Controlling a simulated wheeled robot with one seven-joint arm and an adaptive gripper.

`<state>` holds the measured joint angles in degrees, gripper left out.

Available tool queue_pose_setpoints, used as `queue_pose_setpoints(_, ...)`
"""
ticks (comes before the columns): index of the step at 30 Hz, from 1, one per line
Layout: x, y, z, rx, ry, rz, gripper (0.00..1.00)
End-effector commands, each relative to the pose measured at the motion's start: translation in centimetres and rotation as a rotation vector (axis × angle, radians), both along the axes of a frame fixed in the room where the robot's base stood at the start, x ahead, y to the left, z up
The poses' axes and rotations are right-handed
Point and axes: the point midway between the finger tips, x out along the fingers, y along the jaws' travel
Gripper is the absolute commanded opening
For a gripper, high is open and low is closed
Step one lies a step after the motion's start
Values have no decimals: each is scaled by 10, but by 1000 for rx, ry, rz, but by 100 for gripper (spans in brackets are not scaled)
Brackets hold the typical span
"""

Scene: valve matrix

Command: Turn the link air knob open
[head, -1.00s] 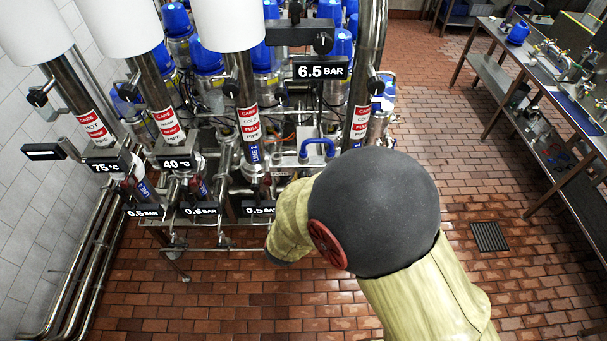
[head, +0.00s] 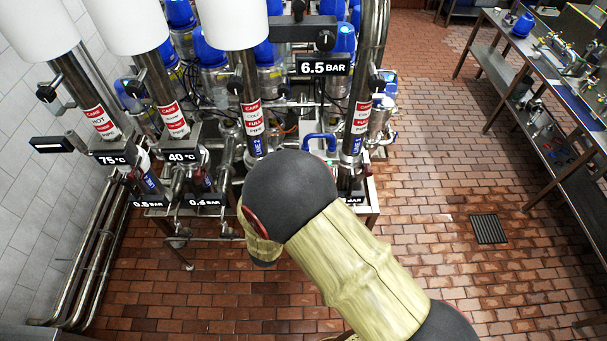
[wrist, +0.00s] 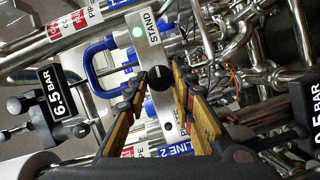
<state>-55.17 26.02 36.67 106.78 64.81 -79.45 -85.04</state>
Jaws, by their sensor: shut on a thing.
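In the wrist view a round black knob (wrist: 159,78) with a light mark on its face sits on a narrow metal plate (wrist: 146,52). The plate carries a green light and a label of which "STAND" can be read; no "link air" wording shows. My gripper (wrist: 160,75) has its two yellow-and-black fingers on either side of the knob, shut on it. In the head view my arm hides the gripper and this knob.
A blue handle (head: 319,142) stands beside the plate and also shows in the wrist view (wrist: 92,68). A 6.5 BAR display (head: 323,67) and several steel pipes crowd the area. Brick floor (head: 430,190) is clear to the right, before a long workbench (head: 545,75).

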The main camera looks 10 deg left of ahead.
Motion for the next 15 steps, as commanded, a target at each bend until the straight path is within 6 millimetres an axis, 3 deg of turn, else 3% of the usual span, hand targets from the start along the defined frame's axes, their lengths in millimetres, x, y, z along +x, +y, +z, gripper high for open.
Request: queue_pose_setpoints(15,0,1,0,-64,-16,3,0)
